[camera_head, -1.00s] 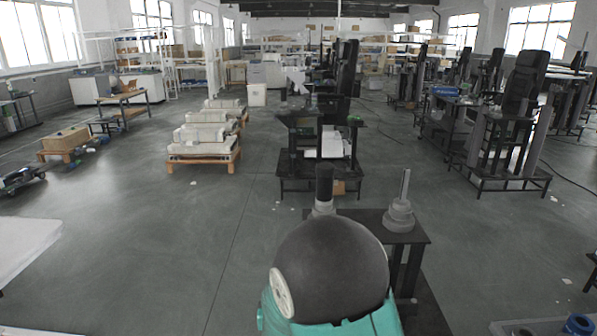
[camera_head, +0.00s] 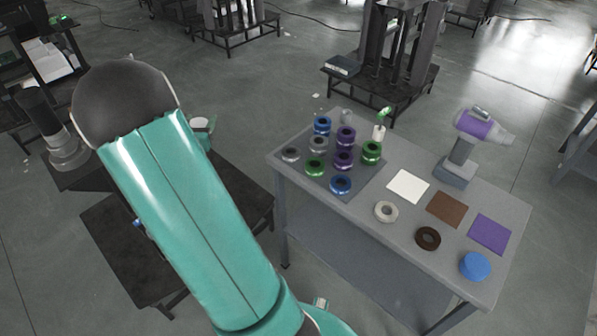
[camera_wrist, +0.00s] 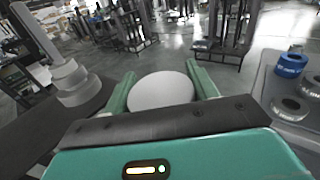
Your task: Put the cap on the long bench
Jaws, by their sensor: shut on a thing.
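My gripper (camera_wrist: 162,80) is shut on a white round cap (camera_wrist: 162,94), with one green finger on each side of it in the wrist view. In the head view, the cap (camera_head: 199,123) shows partly past my arm, and my gripper (camera_head: 207,133) is mostly hidden behind it. The long grey bench (camera_head: 408,219) stands to the right of my gripper. Its left end also shows at the right of the wrist view (camera_wrist: 262,98). The cap is apart from the bench.
The bench carries several coloured rings on a dark mat (camera_head: 362,188), a white square (camera_head: 407,186), brown square (camera_head: 447,208), purple square (camera_head: 490,234), loose rings, a blue disc (camera_head: 475,266) and a purple-and-grey device (camera_head: 479,127). A stepped grey column (camera_wrist: 78,83) stands left.

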